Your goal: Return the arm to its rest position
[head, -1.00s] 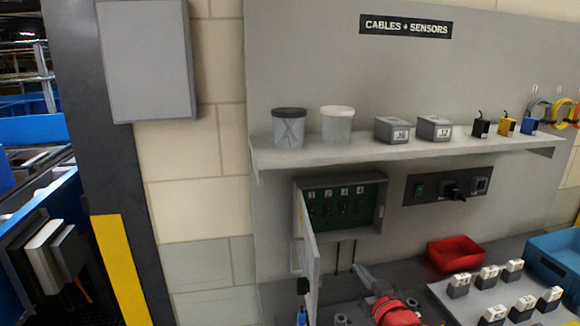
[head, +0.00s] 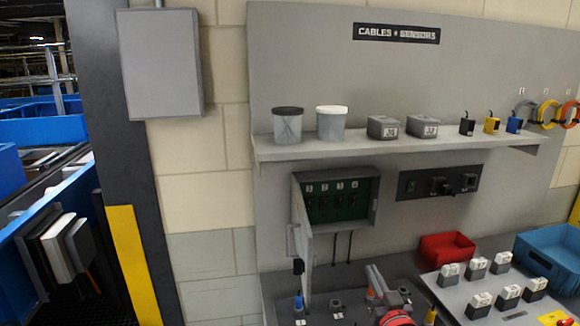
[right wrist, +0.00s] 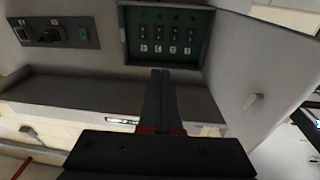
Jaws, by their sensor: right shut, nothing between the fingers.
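My right gripper (head: 376,282) shows low in the head view, in front of the bench and right of the open panel box. In the right wrist view its two dark fingers (right wrist: 160,75) lie together, shut, with nothing between them. They point toward the panel box, which appears upside down there, and do not visibly touch it. Red parts of my right arm show at the bottom edge of the head view. My left gripper is not in view.
The panel box (head: 342,201) has its door (head: 303,230) swung open. A switch plate (head: 437,183) is beside it. A shelf (head: 400,147) holds tubs and small boxes. A red bin (head: 447,247), a blue crate (head: 548,258) and several white-topped blocks stand on the right.

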